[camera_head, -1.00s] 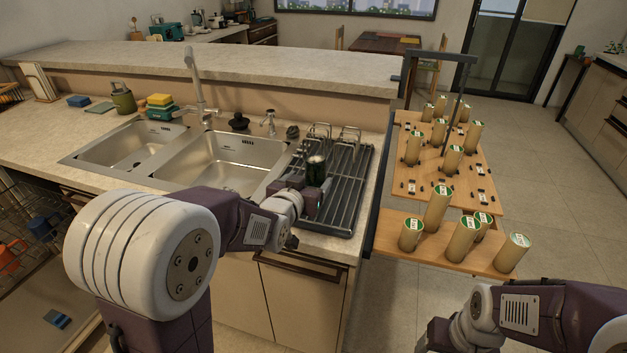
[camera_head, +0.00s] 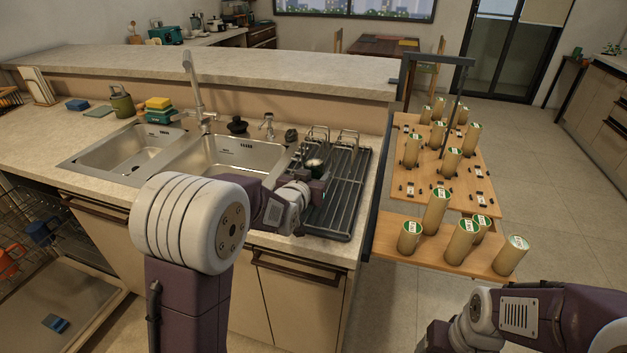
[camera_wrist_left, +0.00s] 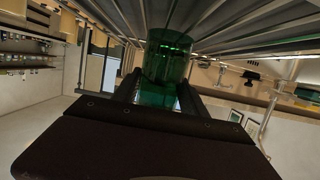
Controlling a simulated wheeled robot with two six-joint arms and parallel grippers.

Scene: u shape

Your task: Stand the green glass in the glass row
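The green glass (camera_wrist_left: 168,58) is between the two fingers of my left gripper (camera_wrist_left: 162,92) in the left wrist view, and the fingers close around it. In the head view the glass (camera_head: 314,163) shows as a small dark shape with a pale rim, over the left part of the black drying rack (camera_head: 345,205). My left gripper (camera_head: 314,180) hides most of it there. Rack bars run close by the glass in the wrist view; I cannot tell if it touches them. My right gripper is out of view; only my right arm shows at bottom right.
Wire holders (camera_head: 348,143) stand at the rack's back. The double sink (camera_head: 225,158) and its tap (camera_head: 195,90) are to the left. A wooden shelf rack (camera_head: 480,200) with several tan cylinders stands at the right. An open dishwasher (camera_head: 60,290) is at lower left.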

